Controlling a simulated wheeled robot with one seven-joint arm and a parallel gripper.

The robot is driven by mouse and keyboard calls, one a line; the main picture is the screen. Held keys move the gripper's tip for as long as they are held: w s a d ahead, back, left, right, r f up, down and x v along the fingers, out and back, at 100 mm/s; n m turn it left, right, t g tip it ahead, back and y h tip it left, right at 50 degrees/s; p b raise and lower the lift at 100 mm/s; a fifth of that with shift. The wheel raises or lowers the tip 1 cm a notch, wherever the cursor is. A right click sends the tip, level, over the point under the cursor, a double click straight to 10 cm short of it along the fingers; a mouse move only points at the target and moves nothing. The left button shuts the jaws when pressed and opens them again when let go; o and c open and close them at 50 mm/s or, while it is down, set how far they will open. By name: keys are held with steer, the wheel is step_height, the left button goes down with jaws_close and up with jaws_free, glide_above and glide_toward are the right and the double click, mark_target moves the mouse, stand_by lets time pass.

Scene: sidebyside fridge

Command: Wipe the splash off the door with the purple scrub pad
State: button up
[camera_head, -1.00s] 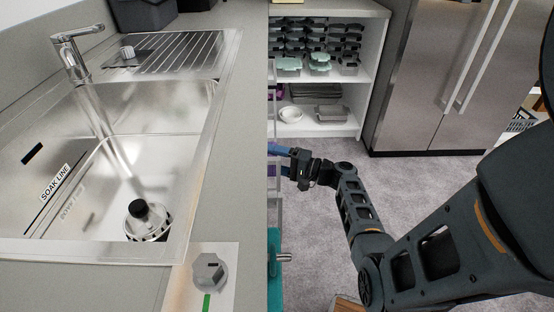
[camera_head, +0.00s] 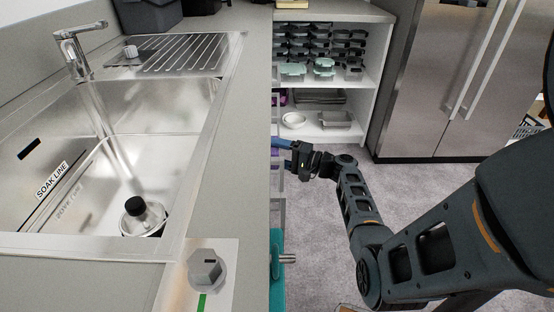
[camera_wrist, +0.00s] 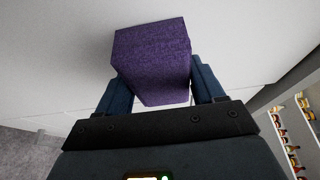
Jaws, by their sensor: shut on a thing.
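The purple scrub pad (camera_wrist: 152,58) is a block held between the two blue fingers of my gripper (camera_wrist: 156,78) in the wrist view. Its far end is near a plain pale surface (camera_wrist: 60,60); I cannot tell whether they touch. In the head view my gripper (camera_head: 280,145) is at the counter's right edge, below its top, pointing left; the fingertips and pad are largely hidden there. I see no splash in either view, and I cannot tell which door the pale surface belongs to, if any.
The counter (camera_head: 225,150) with a steel sink (camera_head: 150,105) fills the left. A white shelf unit (camera_head: 372,100) with containers and a steel fridge (camera_head: 415,75) stand behind. Grey floor (camera_head: 420,185) is open between. Small bottles (camera_wrist: 281,130) line a shelf at right in the wrist view.

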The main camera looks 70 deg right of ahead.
mark_target(276, 161)
steer(key=shift+w+a, duration=0.1)
steer(key=shift+a+r+p, duration=0.1)
steer(key=shift+a+p, duration=0.2)
steer(key=shift+a, duration=0.2)
steer(key=shift+s+a+p, duration=0.25)
steer(key=shift+s+a, duration=0.15)
steer(key=shift+a, duration=0.3)
steer(key=shift+s+a+p, duration=0.25)
steer(key=shift+s+a, duration=0.1)
steer(key=shift+a, duration=0.35)
steer(key=s+d, duration=0.2)
steer(key=s, duration=0.3)
steer(key=shift+s+d+b, duration=0.3)
steer(key=shift+s+b, duration=0.05)
steer(key=s, duration=0.1)
steer(key=s+d, duration=0.1)
steer(key=shift+s+d+b, duration=0.1)
steer(key=shift+s+b, duration=0.25)
steer(key=shift+s, duration=0.05)
